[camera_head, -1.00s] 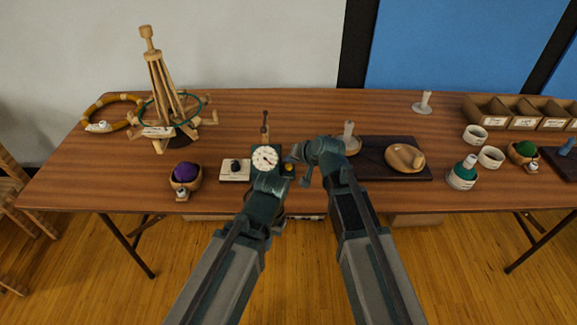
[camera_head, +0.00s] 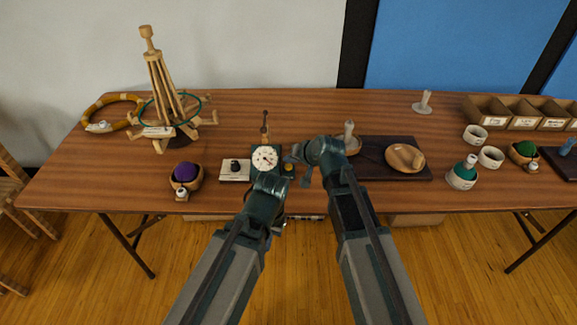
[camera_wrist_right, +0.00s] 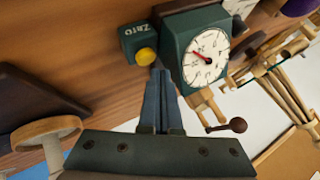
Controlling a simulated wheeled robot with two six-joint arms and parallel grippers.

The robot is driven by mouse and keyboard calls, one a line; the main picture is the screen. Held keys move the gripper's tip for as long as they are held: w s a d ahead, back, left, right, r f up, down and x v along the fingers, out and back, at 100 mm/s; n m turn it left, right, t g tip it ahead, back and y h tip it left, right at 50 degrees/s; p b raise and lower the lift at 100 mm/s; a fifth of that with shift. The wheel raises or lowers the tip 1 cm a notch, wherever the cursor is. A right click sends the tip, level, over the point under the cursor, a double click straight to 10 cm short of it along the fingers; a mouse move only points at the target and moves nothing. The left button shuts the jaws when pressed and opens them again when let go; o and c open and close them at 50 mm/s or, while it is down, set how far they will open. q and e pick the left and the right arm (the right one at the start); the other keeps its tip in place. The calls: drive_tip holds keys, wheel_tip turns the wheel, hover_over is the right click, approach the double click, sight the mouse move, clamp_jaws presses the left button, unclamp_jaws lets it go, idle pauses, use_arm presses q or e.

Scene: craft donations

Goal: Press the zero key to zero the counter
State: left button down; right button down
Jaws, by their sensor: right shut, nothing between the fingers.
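The counter (camera_head: 265,158) has a white round dial with a red pointer on a dark green body; it also shows in the right wrist view (camera_wrist_right: 207,58). Beside it is a small green block lettered "Zero" (camera_wrist_right: 131,35) with a round yellow key (camera_wrist_right: 146,57), which shows in the head view (camera_head: 289,168). My right gripper (camera_wrist_right: 159,72) is shut and empty, its fingertips close by the yellow key; I cannot tell whether they touch. In the head view it (camera_head: 293,159) is right of the counter. My left arm stands before the counter; its fingers are not clear.
A wooden yarn swift (camera_head: 160,95) stands at the left. A purple yarn bowl (camera_head: 185,176) and a white plate with a black knob (camera_head: 235,170) lie left of the counter. A dark board (camera_head: 375,172) with a wooden dish (camera_head: 405,157) is at the right. The table's back middle is clear.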

sight(290, 168)
drive_tip(key=shift+f, duration=0.15)
drive_tip(key=shift+f+b, duration=0.3)
drive_tip(key=shift+b, duration=0.15)
drive_tip(key=shift+f+b, duration=0.4)
drive_tip(key=shift+b, duration=0.05)
idle(0.5)
drive_tip(key=shift+r, duration=0.1)
drive_tip(key=shift+r+p, duration=0.8)
drive_tip(key=shift+p, duration=0.1)
drive_tip(key=shift+r, duration=0.1)
wheel_tip(290, 168, up, 5)
drive_tip(key=p, duration=0.5)
